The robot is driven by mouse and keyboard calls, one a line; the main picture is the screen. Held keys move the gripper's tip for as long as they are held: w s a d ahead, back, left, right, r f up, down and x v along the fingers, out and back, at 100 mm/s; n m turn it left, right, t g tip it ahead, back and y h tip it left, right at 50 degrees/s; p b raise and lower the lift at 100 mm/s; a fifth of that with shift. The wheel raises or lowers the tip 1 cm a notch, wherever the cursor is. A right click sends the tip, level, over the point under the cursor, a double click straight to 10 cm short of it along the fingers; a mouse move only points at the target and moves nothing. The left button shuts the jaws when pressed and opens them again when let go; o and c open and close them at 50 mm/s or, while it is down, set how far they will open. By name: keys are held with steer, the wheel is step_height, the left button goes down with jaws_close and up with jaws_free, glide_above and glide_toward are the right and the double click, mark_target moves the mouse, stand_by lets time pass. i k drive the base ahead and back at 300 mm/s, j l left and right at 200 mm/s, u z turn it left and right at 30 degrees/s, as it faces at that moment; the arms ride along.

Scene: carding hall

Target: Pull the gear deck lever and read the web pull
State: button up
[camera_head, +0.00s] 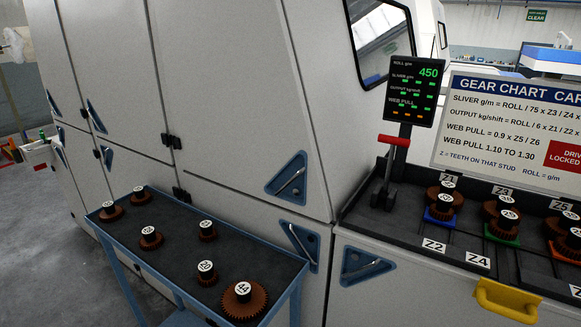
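The gear deck lever (388,180) stands upright at the left end of the gear deck, topped by a red T-handle (393,141). A black display (412,90) behind it reads ROLL g/m 450 in green. Its SLIVER and OUTPUT rows show only small green marks, and the WEB PULL row shows small orange marks, with no readable number. The gear deck (419,228) holds several brown gears on studs, with white labels including Z1, Z2, Z3, Z4 and Z5. My gripper is not in view.
A blue-framed table (172,268) with several loose numbered gears stands front left of the deck. A gear chart card (515,130) stands behind the deck, giving WEB PULL 1.10 to 1.30. A yellow handle (506,299) sticks out at the deck's front. Grey floor is open at far left.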

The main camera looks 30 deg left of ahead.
mark_target(394, 140)
steer(key=u, duration=0.75)
